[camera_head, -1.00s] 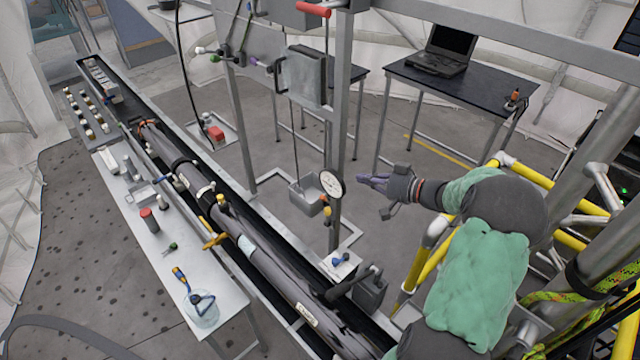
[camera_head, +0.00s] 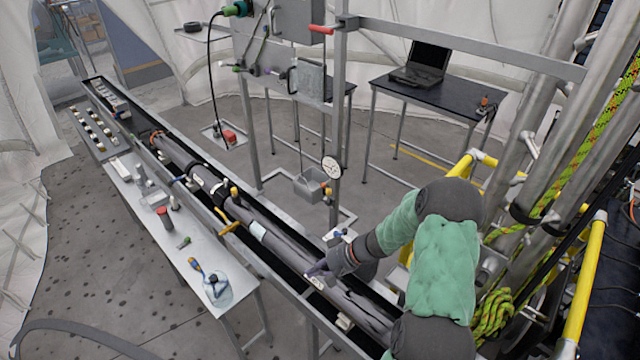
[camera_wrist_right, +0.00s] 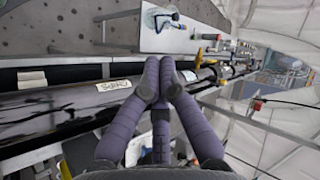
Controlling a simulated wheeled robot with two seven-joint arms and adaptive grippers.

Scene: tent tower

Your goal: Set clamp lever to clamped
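My right gripper (camera_head: 317,270) reaches in from the right, low over the long dark pipe (camera_head: 290,253). In the right wrist view its purple-grey fingers (camera_wrist_right: 163,80) come together at the tips, with nothing seen between them. The pipe (camera_wrist_right: 60,108) with a pale label (camera_wrist_right: 114,86) lies behind the fingers; contact cannot be told. Two handles show that may be the clamp lever: a yellow one (camera_head: 230,227) beside the pipe, left of the gripper, and a red one (camera_head: 322,30) on the upright frame. Neither is held. My left gripper is not in view.
A narrow bench (camera_head: 207,262) with a bottle, a red-topped container and small tools runs along the pipe's left. A metal frame (camera_head: 339,100) with a round gauge (camera_head: 332,167) stands behind. A laptop table (camera_head: 440,92) is at the back. Yellow rails (camera_head: 583,290) stand at right.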

